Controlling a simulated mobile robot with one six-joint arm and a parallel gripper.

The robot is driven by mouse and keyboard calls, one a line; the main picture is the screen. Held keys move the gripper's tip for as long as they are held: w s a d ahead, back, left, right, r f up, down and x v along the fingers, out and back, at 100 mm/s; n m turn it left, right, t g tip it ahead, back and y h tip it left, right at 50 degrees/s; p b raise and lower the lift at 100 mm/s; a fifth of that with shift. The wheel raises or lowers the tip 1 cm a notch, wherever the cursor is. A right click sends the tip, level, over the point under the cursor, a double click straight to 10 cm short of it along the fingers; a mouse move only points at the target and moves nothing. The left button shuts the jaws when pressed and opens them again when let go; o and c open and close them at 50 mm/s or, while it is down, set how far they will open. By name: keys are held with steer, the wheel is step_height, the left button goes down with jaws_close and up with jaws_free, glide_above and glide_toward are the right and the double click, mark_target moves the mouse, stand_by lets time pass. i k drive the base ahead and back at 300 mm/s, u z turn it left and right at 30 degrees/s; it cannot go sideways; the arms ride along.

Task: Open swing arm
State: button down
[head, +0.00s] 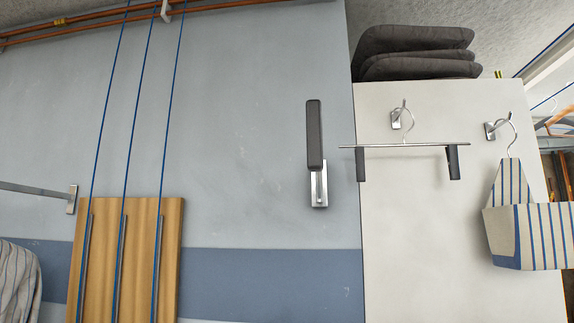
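A dark grey, rounded bar (314,135) stands upright against the light blue wall, near the middle of the head view. Its lower end meets a silver metal bracket (318,184) fixed to the wall. This may be the swing arm, but I cannot tell for certain. A grey metal rod (35,190) also runs in from the left edge to a small wall plate. My gripper is not in view.
A wooden board (170,235) with blue cords stands at lower left, beside striped cloth (17,280). At right, a clamp hanger (420,146) and a striped cloth item (530,225) hang on a white panel (400,240). Dark cushions (415,55) lie above it. Copper pipes (90,28) run along the top.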

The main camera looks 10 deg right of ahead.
mark_target(315, 163)
steer(key=u, duration=0.85)
steer(key=k, duration=1.35)
steer(key=z, duration=0.7)
steer(key=i, duration=1)
